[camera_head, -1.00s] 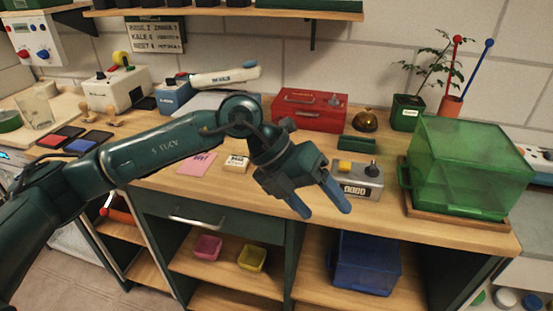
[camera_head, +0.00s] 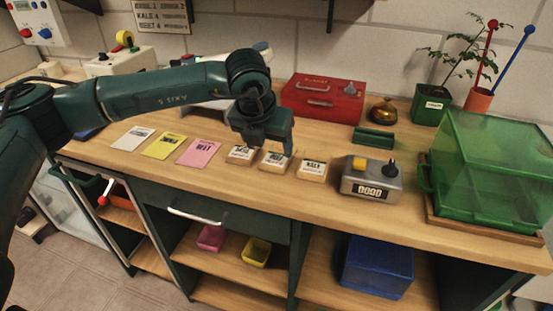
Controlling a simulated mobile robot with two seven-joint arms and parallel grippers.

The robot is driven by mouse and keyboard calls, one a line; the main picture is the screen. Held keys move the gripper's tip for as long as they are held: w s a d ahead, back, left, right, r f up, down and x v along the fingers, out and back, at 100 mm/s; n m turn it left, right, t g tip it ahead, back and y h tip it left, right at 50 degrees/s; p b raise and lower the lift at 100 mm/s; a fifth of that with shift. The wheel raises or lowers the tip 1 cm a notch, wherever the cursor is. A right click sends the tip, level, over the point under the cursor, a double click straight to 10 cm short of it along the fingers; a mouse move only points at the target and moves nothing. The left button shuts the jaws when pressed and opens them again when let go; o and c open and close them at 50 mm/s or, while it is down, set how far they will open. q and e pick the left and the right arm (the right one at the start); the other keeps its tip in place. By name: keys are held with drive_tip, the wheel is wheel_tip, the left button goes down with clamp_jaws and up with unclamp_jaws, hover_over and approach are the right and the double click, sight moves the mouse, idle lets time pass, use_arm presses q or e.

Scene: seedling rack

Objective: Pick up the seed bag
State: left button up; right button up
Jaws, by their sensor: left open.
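My left gripper (camera_head: 268,143) points down over the worktop, open and with nothing seen between its fingers. Just under it is a row of small labelled tan pieces: a left one (camera_head: 240,155), a middle one (camera_head: 273,160) and a right one (camera_head: 312,169). The gripper is nearest the left and middle ones; I cannot tell whether it touches either. Left of them lie flat packets in white (camera_head: 132,138), yellow (camera_head: 164,146) and pink (camera_head: 198,152). I cannot tell for sure which of these is the seed bag. My right gripper is not in view.
A grey box with a yellow button and a black knob (camera_head: 371,180) stands to the right. A red toolbox (camera_head: 323,101), a green block (camera_head: 373,138) and a brass bell (camera_head: 384,110) stand behind. A green clear bin (camera_head: 490,165) fills the right end. The worktop's front strip is clear.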

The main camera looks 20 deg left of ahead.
sight(274, 161)
use_arm(q)
drive_tip(key=p+x, duration=0.1)
drive_tip(key=x, duration=0.3)
drive_tip(key=shift+d+f, duration=0.2)
drive_tip(key=shift+f, duration=0.05)
drive_tip(key=shift+w+f, duration=0.1)
drive_tip(key=shift+f, duration=0.2)
drive_tip(key=c, duration=0.8)
drive_tip(key=shift+o, duration=0.2)
